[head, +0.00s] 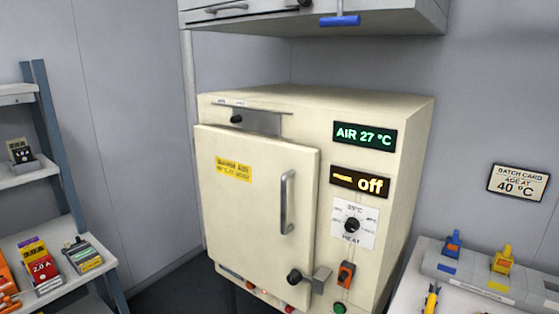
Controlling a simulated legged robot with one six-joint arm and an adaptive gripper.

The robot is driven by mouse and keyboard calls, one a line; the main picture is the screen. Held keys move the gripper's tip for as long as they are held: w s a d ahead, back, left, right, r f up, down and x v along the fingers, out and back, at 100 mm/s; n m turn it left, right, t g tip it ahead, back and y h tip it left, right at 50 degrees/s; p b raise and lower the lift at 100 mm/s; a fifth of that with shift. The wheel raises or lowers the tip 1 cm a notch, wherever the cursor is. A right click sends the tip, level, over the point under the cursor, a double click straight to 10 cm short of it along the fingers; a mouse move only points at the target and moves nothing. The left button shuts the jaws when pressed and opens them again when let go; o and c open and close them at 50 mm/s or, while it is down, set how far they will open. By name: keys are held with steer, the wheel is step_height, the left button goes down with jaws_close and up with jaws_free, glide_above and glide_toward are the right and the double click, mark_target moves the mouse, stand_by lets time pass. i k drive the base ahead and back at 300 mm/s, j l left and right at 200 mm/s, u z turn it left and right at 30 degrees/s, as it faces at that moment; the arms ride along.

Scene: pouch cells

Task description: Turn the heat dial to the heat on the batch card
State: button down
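The heat dial (352,225) is a black knob on a white plate marked HEAT, on the right of the front of a cream oven (225,270). Marks ring the dial, with a 25 °C-like label at its top. I cannot tell where its pointer stands. Above it, an amber display (359,182) reads off and a green display (364,135) reads AIR 27 °C. My gripper is not in view.
The oven door (255,200) is shut, with a vertical handle (288,202) and a latch knob (294,276). An orange switch (346,273) and a green button (340,308) sit below the dial. Shelves (50,235) stand left; a bench (470,285) holds tools right. A cabinet (390,18) overhangs.

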mark_target(352, 225)
steer(key=i+l+u, duration=0.15)
steer(key=l, duration=0.3)
steer(key=l+u, duration=0.15)
steer(key=l, duration=0.25)
steer(key=z, duration=1.45)
steer(key=k+j, duration=0.15)
steer(key=j, duration=0.2)
steer(key=k+j, duration=0.15)
steer(key=j, duration=0.15)
steer(key=k+j, duration=0.15)
steer(key=j, duration=0.2)
steer(key=k+j, duration=0.15)
steer(key=j, duration=0.2)
